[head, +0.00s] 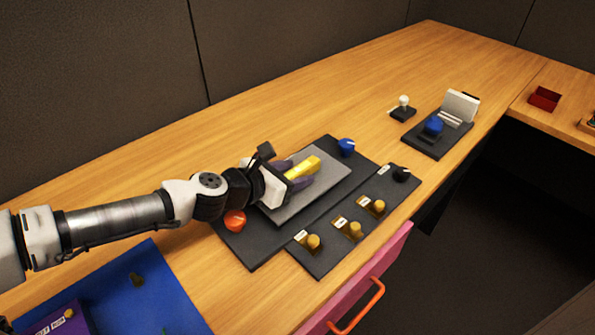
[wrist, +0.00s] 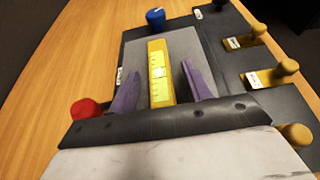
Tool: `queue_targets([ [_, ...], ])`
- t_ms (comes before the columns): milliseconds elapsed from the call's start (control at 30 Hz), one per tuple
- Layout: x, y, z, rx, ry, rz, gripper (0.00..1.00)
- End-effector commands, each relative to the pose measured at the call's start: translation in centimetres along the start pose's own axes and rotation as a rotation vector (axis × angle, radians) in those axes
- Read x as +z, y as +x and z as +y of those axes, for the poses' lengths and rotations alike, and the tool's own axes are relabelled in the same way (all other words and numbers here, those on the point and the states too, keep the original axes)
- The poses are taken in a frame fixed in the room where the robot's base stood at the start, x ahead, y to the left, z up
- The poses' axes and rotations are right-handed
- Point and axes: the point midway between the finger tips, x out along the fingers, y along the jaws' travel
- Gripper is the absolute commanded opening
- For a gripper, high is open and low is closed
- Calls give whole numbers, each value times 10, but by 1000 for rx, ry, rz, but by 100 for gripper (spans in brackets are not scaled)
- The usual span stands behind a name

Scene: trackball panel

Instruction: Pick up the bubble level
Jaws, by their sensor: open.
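The yellow bubble level (head: 304,167) lies on the grey plate (head: 333,178) of the dark panel. In the wrist view the level (wrist: 158,70) runs lengthwise away from me, with a pale bubble window near its middle. My gripper (head: 297,174) reaches over the plate from the left. In the wrist view its two purple fingers (wrist: 160,85) are apart, one on each side of the level's near part. I see gaps between the fingers and the level.
A red knob (head: 235,220) and a blue knob (head: 346,146) stand at the panel's edges. Several yellow knobs (head: 354,230) line its front strip. A blue trackball unit (head: 433,127) and a white-topped joystick (head: 403,106) stand further right. A blue mat (head: 120,295) lies front left.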

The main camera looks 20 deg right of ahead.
Motion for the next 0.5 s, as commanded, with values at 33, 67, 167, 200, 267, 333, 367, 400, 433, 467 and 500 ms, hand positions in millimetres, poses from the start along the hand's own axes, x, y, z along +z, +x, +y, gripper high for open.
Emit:
queue_targets([
  [33,0,2,0,-1,0,0,49],
  [67,0,3,0,-1,0,0,49],
  [167,0,3,0,0,0,0,49],
  [200,0,3,0,0,0,0,49],
  [267,0,3,0,0,0,0,49],
  [333,0,3,0,0,0,0,41],
  [367,0,3,0,0,0,0,37],
  [400,0,3,0,0,0,0,32],
  [433,0,2,0,0,0,0,28],
  [467,0,2,0,0,0,0,24],
  [500,0,2,0,0,0,0,19],
])
